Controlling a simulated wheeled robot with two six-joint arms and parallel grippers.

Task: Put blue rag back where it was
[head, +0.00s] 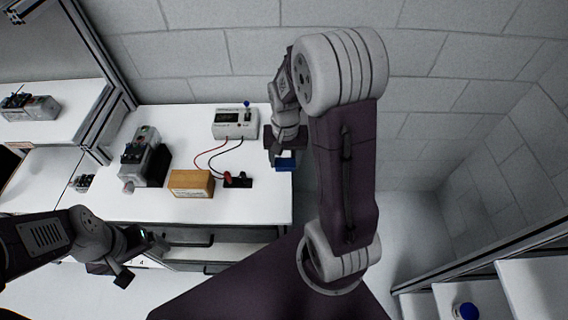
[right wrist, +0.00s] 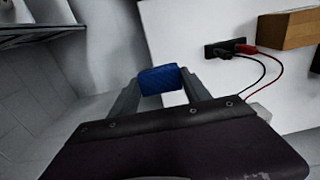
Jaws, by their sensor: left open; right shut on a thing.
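The blue rag (head: 285,164) is a small folded blue piece in the head view, just below my right gripper (head: 284,155). In the right wrist view the blue rag (right wrist: 160,79) sits between the fingertips of my right gripper (right wrist: 158,88), which is shut on it. The rag is over the right edge of the white table (head: 262,205); its height above the table is hard to tell. My left gripper (head: 140,258) is open and empty at the lower left, in front of the table and its drawers.
On the table are a servo motor unit (head: 146,158), a wooden block (head: 191,183), a meter box (head: 236,123) and a black socket strip (head: 238,181) with red and black cables. A blue-capped object (head: 466,311) is at lower right. The table's front right is clear.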

